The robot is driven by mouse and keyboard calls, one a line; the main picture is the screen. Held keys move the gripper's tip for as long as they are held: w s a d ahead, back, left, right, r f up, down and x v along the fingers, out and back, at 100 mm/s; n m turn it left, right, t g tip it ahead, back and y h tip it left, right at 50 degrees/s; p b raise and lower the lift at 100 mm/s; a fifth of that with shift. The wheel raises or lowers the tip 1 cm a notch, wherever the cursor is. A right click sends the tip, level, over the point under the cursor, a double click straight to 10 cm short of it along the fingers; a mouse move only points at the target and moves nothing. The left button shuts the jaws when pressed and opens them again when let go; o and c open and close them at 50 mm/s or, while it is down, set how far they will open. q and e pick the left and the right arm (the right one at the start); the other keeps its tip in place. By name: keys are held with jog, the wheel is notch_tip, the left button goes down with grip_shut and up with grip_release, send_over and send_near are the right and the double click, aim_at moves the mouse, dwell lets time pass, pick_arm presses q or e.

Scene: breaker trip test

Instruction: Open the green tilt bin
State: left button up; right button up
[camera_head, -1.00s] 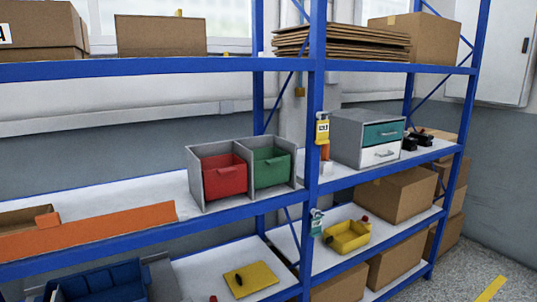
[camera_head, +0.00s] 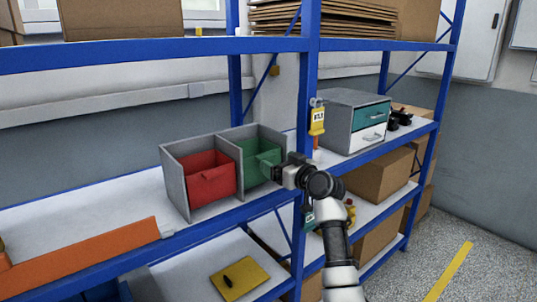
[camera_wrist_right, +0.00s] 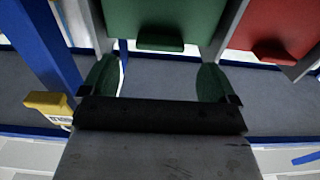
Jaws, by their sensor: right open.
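The green tilt bin (camera_head: 254,157) sits in the right half of a grey two-bay housing (camera_head: 175,185) on the middle shelf. It looks closed, its front upright. My right gripper (camera_head: 272,166) is in front of the green bin's right side and hides part of it. In the right wrist view, the green bin (camera_wrist_right: 165,18) with its handle lip (camera_wrist_right: 160,43) lies beyond and between the spread fingers of the gripper (camera_wrist_right: 156,82). The fingers are open and empty, and the lip appears apart from them. My left gripper is not in view.
A red bin (camera_head: 208,178) fills the left bay. A drawer unit (camera_head: 345,120) is further right. An orange tray (camera_head: 85,258) lies left on the shelf.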

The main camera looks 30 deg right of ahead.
aim_at(269, 158)
jog(key=w, duration=0.4)
jog(key=shift+w+a+p, duration=0.15)
jog(key=shift+p, duration=0.2)
jog(key=shift+w, duration=0.4)
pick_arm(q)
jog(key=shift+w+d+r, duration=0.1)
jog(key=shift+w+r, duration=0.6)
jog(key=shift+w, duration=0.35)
pick_arm(e)
jog(key=shift+w+f, duration=0.1)
